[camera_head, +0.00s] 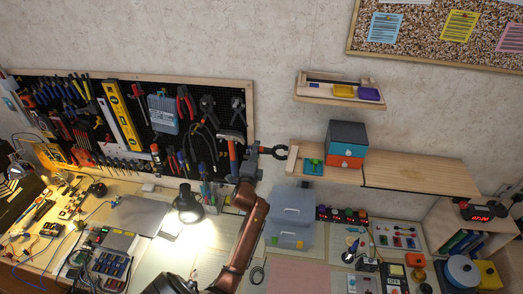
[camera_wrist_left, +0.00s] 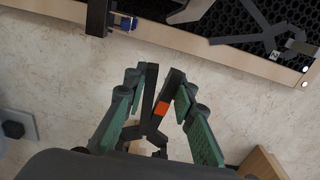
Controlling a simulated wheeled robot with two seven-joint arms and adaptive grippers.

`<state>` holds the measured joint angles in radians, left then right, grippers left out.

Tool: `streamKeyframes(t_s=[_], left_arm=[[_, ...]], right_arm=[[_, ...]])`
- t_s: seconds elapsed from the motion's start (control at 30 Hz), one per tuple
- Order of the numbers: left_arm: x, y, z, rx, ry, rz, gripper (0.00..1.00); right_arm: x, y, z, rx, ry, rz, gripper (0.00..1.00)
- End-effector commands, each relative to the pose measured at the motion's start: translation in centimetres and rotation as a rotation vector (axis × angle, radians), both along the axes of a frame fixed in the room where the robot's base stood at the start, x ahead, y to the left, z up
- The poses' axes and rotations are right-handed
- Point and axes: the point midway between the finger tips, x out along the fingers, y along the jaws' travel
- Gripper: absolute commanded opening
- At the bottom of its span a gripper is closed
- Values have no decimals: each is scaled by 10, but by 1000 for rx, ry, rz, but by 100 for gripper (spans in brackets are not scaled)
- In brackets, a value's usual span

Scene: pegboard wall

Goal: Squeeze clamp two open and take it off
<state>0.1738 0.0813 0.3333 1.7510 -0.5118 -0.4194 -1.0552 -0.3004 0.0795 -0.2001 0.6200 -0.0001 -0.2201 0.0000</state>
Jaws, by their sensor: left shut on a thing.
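The clamp (camera_wrist_left: 163,108) is black with an orange part and shows in the left wrist view between the green-padded fingers. My left gripper (camera_wrist_left: 158,82) is shut on it, with a finger on each side of its two arms. In the head view my left gripper (camera_head: 281,152) is at the right edge of the pegboard, by the left end of the long wooden shelf. The clamp cannot be made out clearly from the gripper there. Its lower end is partly hidden in the wrist view. My right gripper is not in view.
The pegboard (camera_head: 250,93) with many hanging tools is left of the gripper. The wooden shelf (camera_head: 420,177) with a small drawer box (camera_head: 347,145) is to the right. A lit lamp (camera_head: 187,207) stands on the crowded bench below. Bare wall lies above the gripper.

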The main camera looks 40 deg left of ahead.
Motion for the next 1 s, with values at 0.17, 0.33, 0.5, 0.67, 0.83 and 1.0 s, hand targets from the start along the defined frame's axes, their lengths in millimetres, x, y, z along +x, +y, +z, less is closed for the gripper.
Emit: streamKeyframes(t_s=[0.17,0.33,0.5,0.67,0.83,1.0], left_arm=[[-4,8,1,3,1,1,0],[-8,15,1,2,1,1,0],[-12,23,1,1,0,0,0],[-16,29,1,2,1,1,0],[-20,36,1,3,1,1,0],[-23,43,1,1,0,0,0]], right_arm=[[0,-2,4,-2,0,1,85],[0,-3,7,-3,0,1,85],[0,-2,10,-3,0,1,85],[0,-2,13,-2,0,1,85],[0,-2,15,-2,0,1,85],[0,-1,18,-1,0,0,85]])
